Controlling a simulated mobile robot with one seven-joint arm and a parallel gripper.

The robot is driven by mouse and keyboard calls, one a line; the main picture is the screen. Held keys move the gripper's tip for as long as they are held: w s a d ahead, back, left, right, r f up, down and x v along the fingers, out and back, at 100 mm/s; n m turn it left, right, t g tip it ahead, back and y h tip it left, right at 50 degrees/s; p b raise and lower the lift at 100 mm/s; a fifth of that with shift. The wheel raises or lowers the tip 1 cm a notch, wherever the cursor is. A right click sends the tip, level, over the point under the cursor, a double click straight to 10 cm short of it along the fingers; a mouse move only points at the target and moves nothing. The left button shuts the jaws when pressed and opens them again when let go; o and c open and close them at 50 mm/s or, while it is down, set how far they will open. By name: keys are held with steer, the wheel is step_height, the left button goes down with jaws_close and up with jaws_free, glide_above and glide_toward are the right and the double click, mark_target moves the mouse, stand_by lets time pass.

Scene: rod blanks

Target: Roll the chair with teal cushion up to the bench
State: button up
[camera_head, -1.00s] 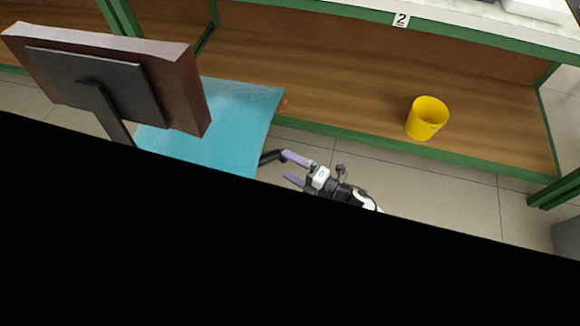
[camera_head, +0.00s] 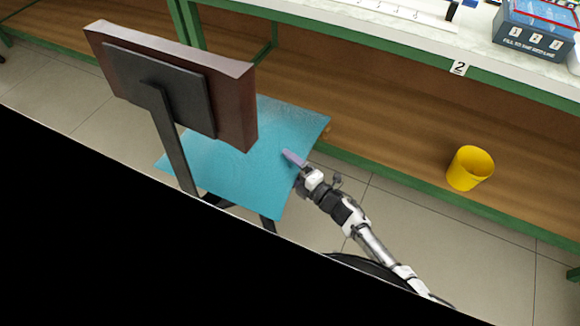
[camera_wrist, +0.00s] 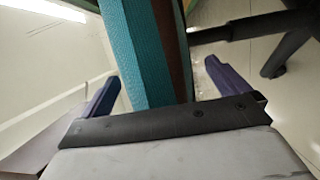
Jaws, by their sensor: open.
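The chair's teal seat cushion (camera_head: 235,165) is in the middle left of the head view. Its dark red-brown backrest (camera_head: 235,105) stands on a dark post on the near left side. My gripper (camera_head: 291,168) is at the cushion's right edge, with one purple finger seen over the teal top. In the wrist view, the cushion's edge (camera_wrist: 146,55) lies between the two spread fingers of my gripper (camera_wrist: 163,88), with gaps on both sides. The bench (camera_head: 400,55), with green frame and white top, is behind the chair. The chair's base is mostly hidden.
A yellow bin (camera_head: 468,170) stands on the bench's wooden lower shelf, to the right. A blue box (camera_head: 535,30) is on the bench top, near a number 2 label (camera_head: 459,68). Tiled floor (camera_head: 400,205) lies clear between my arm and the bench. Black covers the lower left.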

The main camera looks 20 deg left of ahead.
steer(key=shift+a, duration=0.25)
steer(key=shift+c, duration=0.4)
steer(key=c, duration=2)
steer(key=shift+w+d, duration=0.1)
steer(key=shift+d, duration=0.05)
